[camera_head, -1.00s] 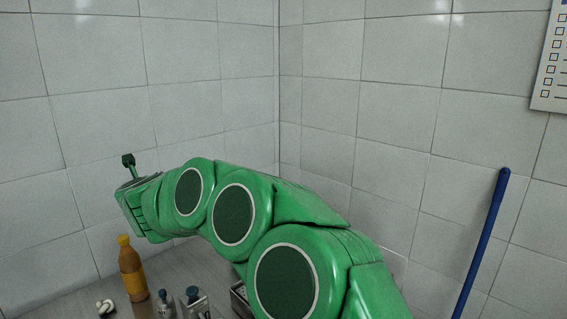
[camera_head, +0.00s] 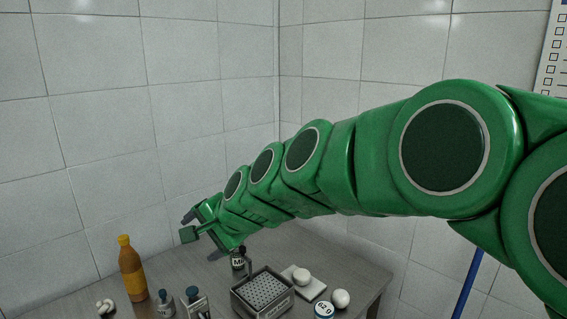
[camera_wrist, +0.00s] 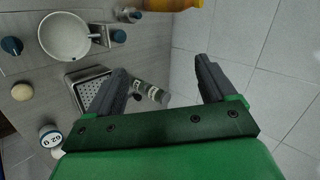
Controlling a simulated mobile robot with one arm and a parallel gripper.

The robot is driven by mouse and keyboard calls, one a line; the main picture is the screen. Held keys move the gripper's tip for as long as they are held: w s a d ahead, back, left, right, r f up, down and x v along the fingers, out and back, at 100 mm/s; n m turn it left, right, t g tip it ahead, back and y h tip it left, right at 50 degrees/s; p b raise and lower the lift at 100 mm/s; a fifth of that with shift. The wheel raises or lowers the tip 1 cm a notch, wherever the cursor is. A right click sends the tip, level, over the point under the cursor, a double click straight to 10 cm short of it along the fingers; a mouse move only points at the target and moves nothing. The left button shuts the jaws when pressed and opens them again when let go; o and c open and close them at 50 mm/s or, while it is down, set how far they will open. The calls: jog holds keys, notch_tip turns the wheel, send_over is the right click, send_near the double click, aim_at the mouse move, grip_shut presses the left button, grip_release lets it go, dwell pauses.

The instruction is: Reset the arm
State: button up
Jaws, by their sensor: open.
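My green arm reaches across the head view from the right, over the table. My gripper (camera_head: 201,237) is at its far left end, tilted downward, in front of the tiled wall. In the wrist view the two dark fingers (camera_wrist: 162,70) stand wide apart with nothing held between them. A small dark-capped bottle with a label (camera_head: 238,260) stands on the table beyond the fingers; it shows between them in the wrist view (camera_wrist: 150,92), apart from them. The perforated metal basket (camera_head: 262,312) stands below and right of the gripper.
An orange bottle (camera_head: 132,268) stands at the left. Small capped bottles (camera_head: 166,304) are at the front. A white board (camera_head: 313,290) with a round white item, a white ball (camera_head: 341,299) and a labelled jar (camera_head: 324,311) are right of the basket. A blue pole (camera_head: 467,285) leans at the wall.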

jog(key=s+d+f+n+g+h, duration=0.2)
jog(key=s+d+f, duration=0.2)
jog(key=s+d, duration=0.5)
jog(key=s+d+f+n+g+h, duration=0.2)
jog(key=s+d+f+h, duration=0.1)
jog(key=s+d, duration=0.6)
jog(key=s+d+f+n+g+h, duration=0.2)
jog(key=s+d+f, duration=0.3)
jog(key=s+d, duration=0.5)
jog(key=shift+d+f+g+h, duration=0.15)
jog(key=shift+d+g+h, duration=0.3)
jog(key=shift+d, duration=0.7)
